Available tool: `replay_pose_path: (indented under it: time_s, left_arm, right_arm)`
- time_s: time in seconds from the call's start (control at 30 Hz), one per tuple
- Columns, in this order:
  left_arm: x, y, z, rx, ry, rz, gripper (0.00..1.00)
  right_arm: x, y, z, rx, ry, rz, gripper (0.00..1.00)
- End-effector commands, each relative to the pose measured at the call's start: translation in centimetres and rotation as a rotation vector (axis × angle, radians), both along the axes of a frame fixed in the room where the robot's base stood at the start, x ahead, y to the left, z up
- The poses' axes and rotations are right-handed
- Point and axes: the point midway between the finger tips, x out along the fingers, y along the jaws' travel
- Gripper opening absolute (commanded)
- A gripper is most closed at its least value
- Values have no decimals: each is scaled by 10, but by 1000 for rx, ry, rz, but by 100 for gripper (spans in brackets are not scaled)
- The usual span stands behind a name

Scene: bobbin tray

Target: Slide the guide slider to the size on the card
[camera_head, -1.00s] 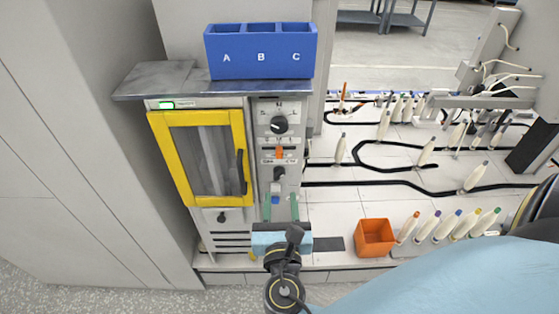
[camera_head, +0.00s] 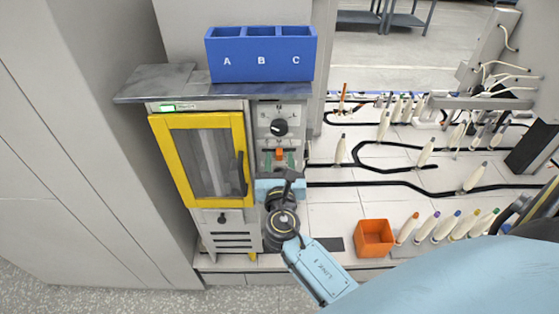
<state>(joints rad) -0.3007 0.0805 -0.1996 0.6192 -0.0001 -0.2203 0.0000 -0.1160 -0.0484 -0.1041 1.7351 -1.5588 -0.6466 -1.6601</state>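The orange guide slider (camera_head: 279,154) sits in the grey control panel (camera_head: 262,115), right of the yellow-framed door and below the black knob. My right gripper (camera_head: 279,160) has come up from below in front of the panel. Its two green fingers stand apart, one on each side just below or around the slider; whether they touch it I cannot tell. The gripper body hides the lower panel. A card with a readable size does not show clearly. My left gripper is out of view.
A yellow-framed door (camera_head: 180,119) with a dark handle is left of the panel. The black knob (camera_head: 279,127) is close above the slider. A blue bin marked A, B, C (camera_head: 262,71) stands on top. An orange box (camera_head: 374,238) and several bobbins are right.

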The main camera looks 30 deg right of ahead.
Motion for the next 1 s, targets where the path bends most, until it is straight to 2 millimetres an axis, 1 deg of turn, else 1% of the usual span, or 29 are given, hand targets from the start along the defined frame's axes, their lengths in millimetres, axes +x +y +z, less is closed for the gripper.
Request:
replay_pose_path:
  time_s: [0.13,0.17,0.43,0.73,0.93,1.0]
  left_arm:
    - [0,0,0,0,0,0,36]
    - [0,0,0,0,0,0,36]
    - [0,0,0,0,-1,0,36]
    - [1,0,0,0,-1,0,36]
    - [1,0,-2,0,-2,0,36]
    - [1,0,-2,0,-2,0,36]
  right_arm:
    - [0,0,0,0,0,0,38]
    - [0,0,0,0,0,0,36]
    - [0,0,0,-1,-1,0,0]
    - [1,3,0,0,0,1,0]
    - [15,25,0,2,-1,2,0]
    - [18,30,0,0,0,1,0]
